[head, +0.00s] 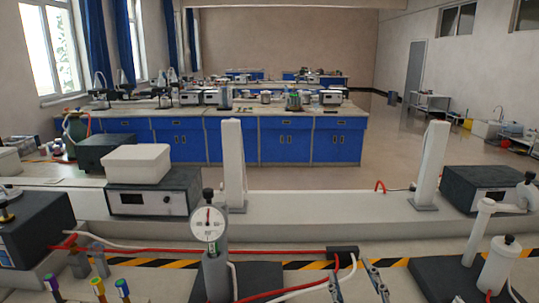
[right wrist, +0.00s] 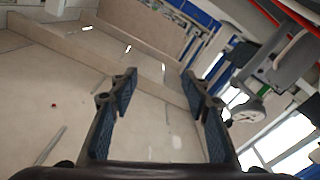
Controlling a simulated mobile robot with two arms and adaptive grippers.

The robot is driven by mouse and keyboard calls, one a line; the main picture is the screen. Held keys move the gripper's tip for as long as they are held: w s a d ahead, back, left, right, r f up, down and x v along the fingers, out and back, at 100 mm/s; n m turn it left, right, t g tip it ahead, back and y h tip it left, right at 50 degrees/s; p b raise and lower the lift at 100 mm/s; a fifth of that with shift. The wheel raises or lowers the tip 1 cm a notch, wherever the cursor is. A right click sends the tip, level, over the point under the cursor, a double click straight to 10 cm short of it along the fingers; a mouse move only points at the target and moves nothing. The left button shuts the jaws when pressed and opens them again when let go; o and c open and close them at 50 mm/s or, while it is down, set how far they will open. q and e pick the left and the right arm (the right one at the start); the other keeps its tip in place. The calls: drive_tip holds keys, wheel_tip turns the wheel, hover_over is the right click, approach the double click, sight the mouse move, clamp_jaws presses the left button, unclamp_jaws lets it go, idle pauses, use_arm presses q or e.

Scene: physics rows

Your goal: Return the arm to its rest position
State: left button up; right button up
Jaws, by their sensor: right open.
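My right gripper (head: 354,274) shows at the bottom of the head view, right of the middle, with its two fingers apart. In the right wrist view the same gripper (right wrist: 158,84) has its fingers spread wide, with nothing between them. The right arm itself is mostly out of the head view. My left gripper and left arm are not in view.
Close ahead is a bench (head: 300,208) with white posts, dark boxes and a round-dial stand (head: 208,224). Red and white cables cross in front, near the right gripper. A black holder with white cylinders (head: 498,262) stands right. Blue cabinets (head: 285,140) stand farther back.

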drive_tip(key=s+d+f+m+g+h, duration=0.1)
drive_tip(key=s+d+f+g, duration=0.15)
drive_tip(key=f, duration=0.35)
drive_tip(key=s+d+f+m+g+h, duration=0.1)
drive_tip(key=s+f+g, duration=0.15)
drive_tip(key=f, duration=0.45)
drive_tip(key=s+f+m+g+y, duration=0.2)
drive_tip(key=s+f+g, duration=0.8)
drive_tip(key=s+f, duration=0.85)
drive_tip(key=s+f+g, duration=0.1)
drive_tip(key=s+f, duration=0.1)
drive_tip(key=f, duration=1)
drive_tip(key=s+f, duration=0.2)
drive_tip(key=f, duration=1.1)
drive_tip(key=s+d+f, duration=0.1)
drive_tip(key=s+f, duration=0.6)
drive_tip(key=s, duration=0.1)
drive_tip(key=s+d+f+g, duration=0.1)
drive_tip(key=s+d+f, duration=0.1)
drive_tip(key=s+f, duration=0.6)
drive_tip(key=shift+s+d+f+n+h, duration=0.3)
drive_tip(key=shift+n, duration=0.1)
